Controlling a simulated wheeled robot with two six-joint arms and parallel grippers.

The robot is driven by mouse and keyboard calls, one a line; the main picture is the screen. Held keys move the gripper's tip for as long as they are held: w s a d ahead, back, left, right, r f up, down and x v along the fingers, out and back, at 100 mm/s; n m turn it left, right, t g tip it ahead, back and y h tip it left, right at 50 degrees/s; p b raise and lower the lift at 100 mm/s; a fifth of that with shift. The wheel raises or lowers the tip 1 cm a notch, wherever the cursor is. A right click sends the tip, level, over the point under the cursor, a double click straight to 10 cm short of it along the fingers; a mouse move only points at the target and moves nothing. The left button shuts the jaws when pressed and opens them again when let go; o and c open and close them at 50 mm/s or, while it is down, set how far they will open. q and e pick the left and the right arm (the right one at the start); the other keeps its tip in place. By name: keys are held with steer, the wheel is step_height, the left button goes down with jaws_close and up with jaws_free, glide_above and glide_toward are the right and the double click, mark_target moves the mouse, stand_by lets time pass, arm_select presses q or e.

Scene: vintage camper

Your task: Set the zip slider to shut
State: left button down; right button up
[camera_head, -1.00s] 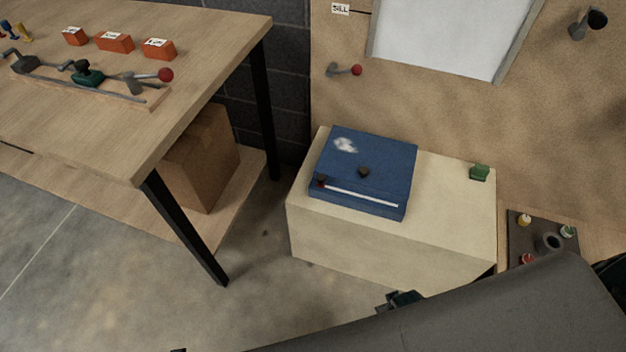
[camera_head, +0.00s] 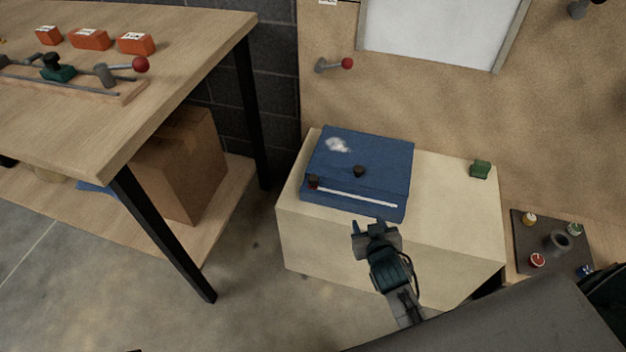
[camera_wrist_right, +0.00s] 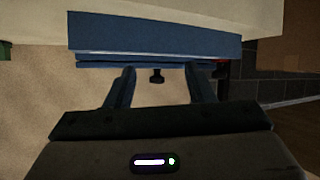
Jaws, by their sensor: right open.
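The blue case (camera_head: 375,155) lies on a cream box. A white zip strip (camera_head: 355,197) runs along its front. A small dark zip slider with red on it (camera_head: 313,182) is at the strip's left end. My right gripper (camera_head: 367,226) is open and empty, in front of the case and right of the slider. My left gripper is not in view.
The cream box (camera_head: 455,225) also bears a green block (camera_head: 480,169). A dark board with coloured pegs (camera_head: 523,248) is at the right. A wooden table (camera_head: 165,75) with a black leg stands at the left. Floor shows between table and box.

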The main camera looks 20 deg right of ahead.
steer(key=w+a+t+y, duration=0.1)
steer(key=w+a+t, duration=0.2)
steer(key=w, duration=0.2)
steer(key=n+t+y, duration=0.2)
steer(key=t+y, duration=0.1)
glide_toward(315, 182)
steer(key=w, duration=0.4)
steer(key=w+b, duration=0.1)
steer(key=w, duration=0.3)
steer(key=w+a, duration=0.1)
steer(key=w, duration=0.2)
steer(key=shift+w+r, duration=0.1)
steer(key=shift+w, duration=0.2)
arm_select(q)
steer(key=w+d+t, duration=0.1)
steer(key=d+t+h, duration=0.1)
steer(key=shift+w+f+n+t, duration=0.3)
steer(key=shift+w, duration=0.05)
arm_select(e)
jaws_close()
